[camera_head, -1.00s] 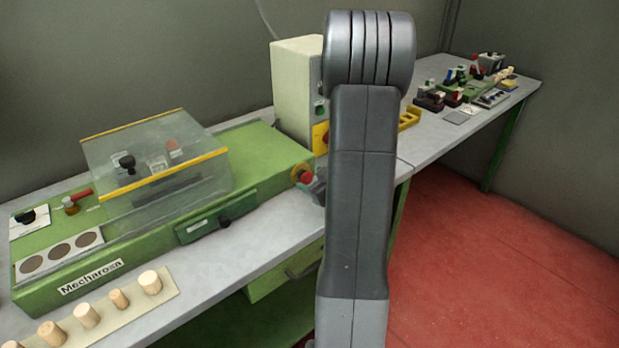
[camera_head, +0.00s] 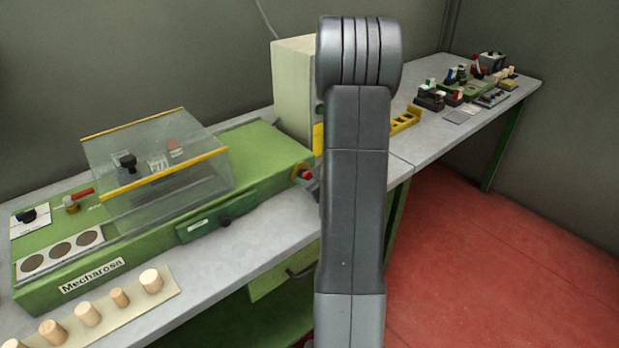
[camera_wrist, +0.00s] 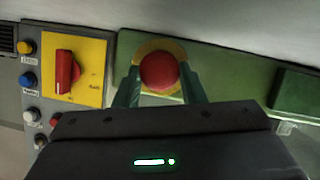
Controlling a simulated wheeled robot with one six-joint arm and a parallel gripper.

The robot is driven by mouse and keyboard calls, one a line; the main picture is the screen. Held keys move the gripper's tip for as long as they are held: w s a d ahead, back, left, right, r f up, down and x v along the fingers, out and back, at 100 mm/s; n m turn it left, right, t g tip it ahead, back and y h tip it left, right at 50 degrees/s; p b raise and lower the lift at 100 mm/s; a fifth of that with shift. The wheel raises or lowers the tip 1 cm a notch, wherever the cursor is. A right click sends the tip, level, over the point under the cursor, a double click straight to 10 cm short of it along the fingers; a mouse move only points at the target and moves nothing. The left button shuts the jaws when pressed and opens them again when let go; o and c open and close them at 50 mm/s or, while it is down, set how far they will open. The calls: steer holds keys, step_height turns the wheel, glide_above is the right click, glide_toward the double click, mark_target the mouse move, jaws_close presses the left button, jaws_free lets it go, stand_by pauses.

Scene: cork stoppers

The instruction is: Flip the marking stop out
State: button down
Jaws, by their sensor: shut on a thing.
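A round red mushroom knob (camera_wrist: 159,71) on a yellow collar (camera_wrist: 147,48) sits between the two fingers of my gripper (camera_wrist: 160,88) in the wrist view. My gripper is shut on the red knob, one finger at each side. In the head view the red knob (camera_head: 303,172) stands at the right end of the green machine (camera_head: 262,150), and my arm hides most of my gripper beside it. I cannot tell from a label whether this knob is the marking stop.
A yellow panel with a red rotary switch (camera_wrist: 66,73) and several small buttons lie left of the knob in the wrist view. A clear hinged cover (camera_head: 150,150) stands on the machine. Several corks stand on a pale strip (camera_head: 112,318). A cream cabinet (camera_head: 291,85) rises behind.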

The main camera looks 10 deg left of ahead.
steer(key=shift+s+d+b, duration=0.35)
steer(key=shift+d, duration=0.15)
steer(key=c, duration=0.9)
jaws_free()
steer(key=v, duration=1.4)
steer(key=shift+p, duration=0.4)
steer(key=shift+f, duration=0.1)
steer(key=x, duration=1.4)
steer(key=shift+w+a, duration=0.1)
steer(key=shift+a, duration=0.05)
